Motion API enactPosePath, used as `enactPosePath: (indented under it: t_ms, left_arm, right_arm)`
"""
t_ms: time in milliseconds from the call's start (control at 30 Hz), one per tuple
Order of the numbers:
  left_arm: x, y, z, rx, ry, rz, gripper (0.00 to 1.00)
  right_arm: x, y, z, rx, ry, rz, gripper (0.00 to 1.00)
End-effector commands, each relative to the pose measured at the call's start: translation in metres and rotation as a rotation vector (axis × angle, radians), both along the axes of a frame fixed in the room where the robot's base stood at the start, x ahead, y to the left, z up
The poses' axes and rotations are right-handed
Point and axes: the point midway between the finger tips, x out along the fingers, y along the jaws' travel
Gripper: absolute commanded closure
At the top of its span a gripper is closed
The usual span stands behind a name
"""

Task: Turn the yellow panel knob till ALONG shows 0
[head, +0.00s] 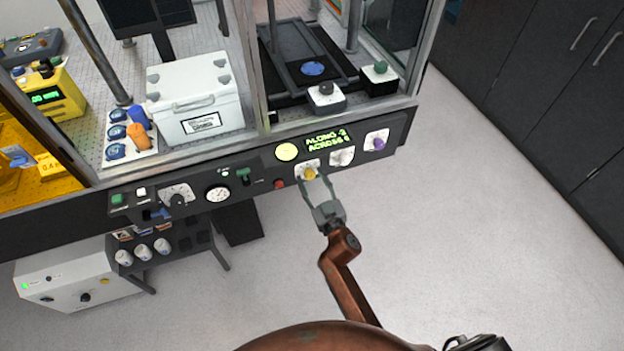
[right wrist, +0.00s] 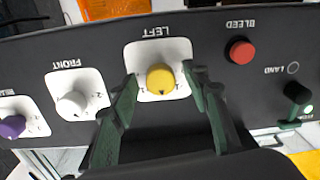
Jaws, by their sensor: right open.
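The yellow knob (head: 310,173) sits on a white plate on the dark front panel. In the right wrist view the yellow knob (right wrist: 160,79) shows upside-down lettering LEFT above it and a dark pointer mark at its lower edge. My right gripper (head: 315,184) is open at the knob. In the wrist view the right gripper's fingers (right wrist: 160,88) stand on either side of the knob, with gaps visible. The green-lettered display (head: 328,141) reads ALONG with a small value, hard to make out, above ACROSS, apparently 0. My left gripper is not in view.
A white knob (head: 341,156) and a purple knob (head: 376,142) are to the right on the panel. A red button (head: 279,184) marked BLEED and a green lever (head: 243,174) are to the left. The floor (head: 470,220) before the panel is clear.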

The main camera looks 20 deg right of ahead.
Motion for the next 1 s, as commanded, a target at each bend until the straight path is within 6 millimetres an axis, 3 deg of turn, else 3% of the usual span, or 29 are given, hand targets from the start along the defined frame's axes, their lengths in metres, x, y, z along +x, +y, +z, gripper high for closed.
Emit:
enactPosePath:
  t_ms: [267,833,1000]
  left_arm:
    - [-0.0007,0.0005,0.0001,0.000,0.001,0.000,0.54]
    - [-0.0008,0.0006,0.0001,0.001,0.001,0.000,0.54]
    - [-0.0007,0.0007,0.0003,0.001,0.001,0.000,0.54]
  right_arm:
    - [0.0011,-0.0001,0.0004,0.000,0.000,0.000,0.58]
    - [0.0008,-0.0001,0.0003,0.000,0.000,0.000,0.97]
    - [0.0008,0.0000,0.0004,-0.006,0.000,0.000,0.99]
